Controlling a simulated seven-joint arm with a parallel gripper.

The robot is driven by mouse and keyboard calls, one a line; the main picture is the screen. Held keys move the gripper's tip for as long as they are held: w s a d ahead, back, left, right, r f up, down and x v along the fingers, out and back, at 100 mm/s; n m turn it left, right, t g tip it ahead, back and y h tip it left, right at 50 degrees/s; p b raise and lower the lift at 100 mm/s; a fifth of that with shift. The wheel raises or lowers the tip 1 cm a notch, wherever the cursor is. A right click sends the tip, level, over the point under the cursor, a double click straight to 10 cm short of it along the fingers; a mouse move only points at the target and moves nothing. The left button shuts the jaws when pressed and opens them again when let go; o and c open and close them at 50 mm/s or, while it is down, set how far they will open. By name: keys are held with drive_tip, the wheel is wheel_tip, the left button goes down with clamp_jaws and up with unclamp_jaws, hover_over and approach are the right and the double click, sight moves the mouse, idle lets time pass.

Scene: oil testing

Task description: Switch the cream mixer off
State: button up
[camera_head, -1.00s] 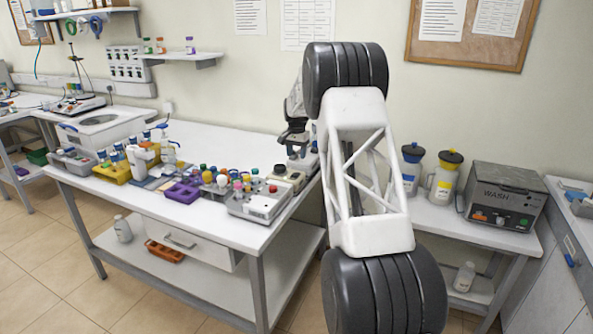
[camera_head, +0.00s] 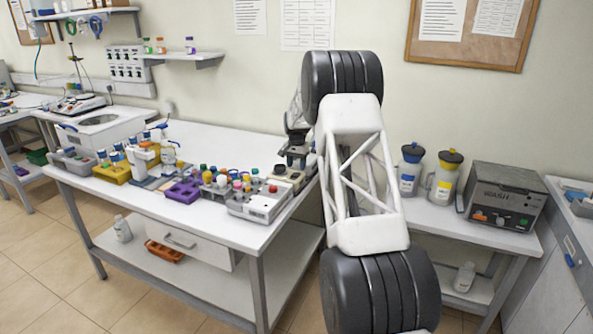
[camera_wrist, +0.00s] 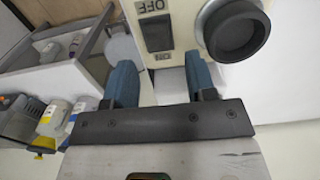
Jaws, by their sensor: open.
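The cream mixer (camera_wrist: 182,12) fills the top of the wrist view, with a round black cup (camera_wrist: 237,30) on it. Its dark rocker switch (camera_wrist: 156,32) sits between OFF and ON labels that appear upside down. Which side is pressed I cannot tell. My gripper (camera_wrist: 161,72) has its two blue fingers apart and empty, just below the switch in the picture. Contact with the mixer cannot be made out. In the head view my gripper (camera_head: 295,150) is low over the bench's right end, above the mixer (camera_head: 290,176), which it partly covers.
A side table at right holds two jugs (camera_head: 410,170) and a WASH unit (camera_head: 503,195). The bench's back middle (camera_head: 225,143) is clear.

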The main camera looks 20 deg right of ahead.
sight(295, 174)
drive_tip(key=shift+f, duration=1.3)
drive_tip(key=shift+c, duration=0.5)
drive_tip(key=c, duration=0.8)
drive_tip(key=shift+s+a+r+t+h, duration=0.1)
drive_tip(key=shift+t+h, duration=0.5)
drive_tip(key=o, duration=0.9)
drive_tip(key=shift+r, duration=0.1)
